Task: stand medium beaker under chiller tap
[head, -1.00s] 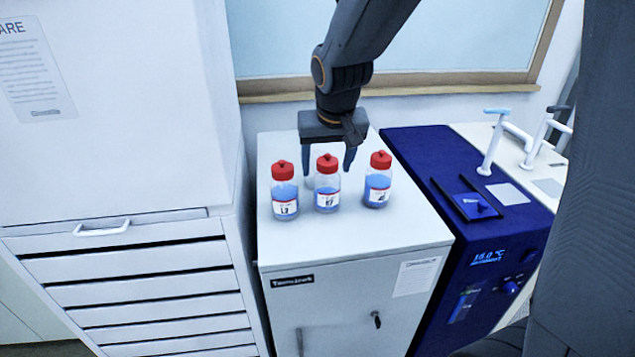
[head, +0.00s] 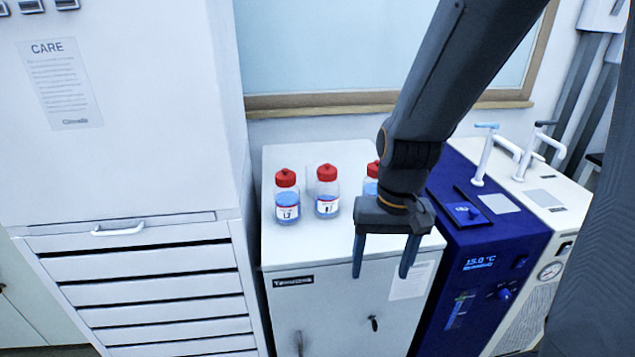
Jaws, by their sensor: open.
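A clear glass vessel, likely the medium beaker (head: 313,171), stands on the white cabinet (head: 385,262) behind the red-capped bottles, which partly hide it. The blue chiller (head: 475,243), with a lit 15.0 °C display, stands right of the cabinet. Its white tap (head: 483,158) with a blue handle rises from its top. A small grey plate (head: 499,203) lies on the chiller top near the tap. My gripper (head: 382,272) is open and empty, pointing down in front of the cabinet's front right, apart from the beaker.
Red-capped bottles of blue liquid, left (head: 287,203), middle (head: 327,195) and right (head: 371,182), stand in a row; my arm partly hides the right one. A black-edged tray (head: 463,217) lies on the chiller. A cream unit (head: 548,215) with another tap stands further right. A drawer cabinet (head: 150,270) borders the left.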

